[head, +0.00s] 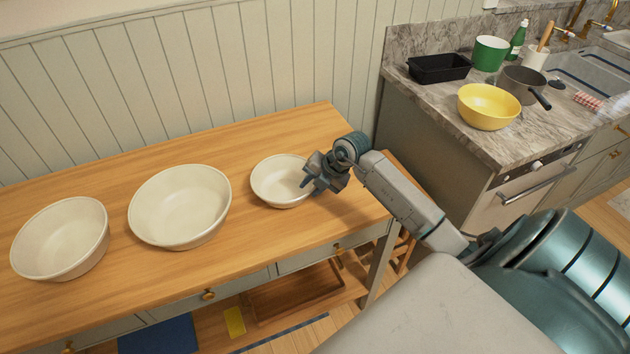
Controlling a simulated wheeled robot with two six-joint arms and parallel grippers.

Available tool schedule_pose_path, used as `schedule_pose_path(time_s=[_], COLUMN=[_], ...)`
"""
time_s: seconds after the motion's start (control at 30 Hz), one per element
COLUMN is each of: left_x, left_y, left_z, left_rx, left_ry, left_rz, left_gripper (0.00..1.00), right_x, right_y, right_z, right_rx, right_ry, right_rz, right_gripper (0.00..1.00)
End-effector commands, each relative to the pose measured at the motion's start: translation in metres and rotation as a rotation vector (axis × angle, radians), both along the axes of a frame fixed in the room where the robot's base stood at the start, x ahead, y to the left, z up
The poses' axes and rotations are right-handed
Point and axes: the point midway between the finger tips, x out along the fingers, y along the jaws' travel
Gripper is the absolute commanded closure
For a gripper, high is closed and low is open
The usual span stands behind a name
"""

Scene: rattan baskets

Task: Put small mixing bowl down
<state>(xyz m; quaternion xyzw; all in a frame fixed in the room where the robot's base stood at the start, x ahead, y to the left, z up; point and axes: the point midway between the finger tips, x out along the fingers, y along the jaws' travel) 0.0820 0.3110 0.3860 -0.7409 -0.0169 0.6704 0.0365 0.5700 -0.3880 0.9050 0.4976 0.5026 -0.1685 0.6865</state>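The small mixing bowl (275,182) is cream-white and upright at the right end of the wooden table (255,232). It appears to rest on the top, though a slight gap under it would be hard to see. My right gripper (311,178) is at the bowl's right rim, with a finger over the inside edge. The other finger is hidden, so I cannot tell whether it is clamped on the rim or open around it. My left gripper is not in view.
A large white bowl (180,205) and another white bowl (60,238) stand to the left on the table. A marble counter at right holds a yellow bowl (487,108), a grey pot (521,85), a black tray (439,68) and a green container (490,53).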

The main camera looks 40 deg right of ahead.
Motion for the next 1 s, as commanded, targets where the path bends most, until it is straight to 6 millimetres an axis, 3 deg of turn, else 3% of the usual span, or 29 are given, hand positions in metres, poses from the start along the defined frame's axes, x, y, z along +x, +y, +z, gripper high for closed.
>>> schedule_pose_path(time_s=[0.17, 0.7, 1.0], left_x=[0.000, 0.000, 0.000], left_y=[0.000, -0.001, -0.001], left_z=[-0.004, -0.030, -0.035], left_rx=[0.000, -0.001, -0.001], left_ry=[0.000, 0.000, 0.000], left_rz=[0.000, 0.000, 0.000], left_gripper=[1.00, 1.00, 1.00], right_x=[-0.005, -0.041, -0.051], right_y=[-0.005, -0.027, -0.032], right_z=[0.011, 0.081, 0.101], right_rx=[-0.005, -0.006, -0.002], right_ry=[-0.003, 0.000, 0.000], right_rz=[0.001, 0.001, 0.000], right_gripper=[0.73, 0.73, 0.73])
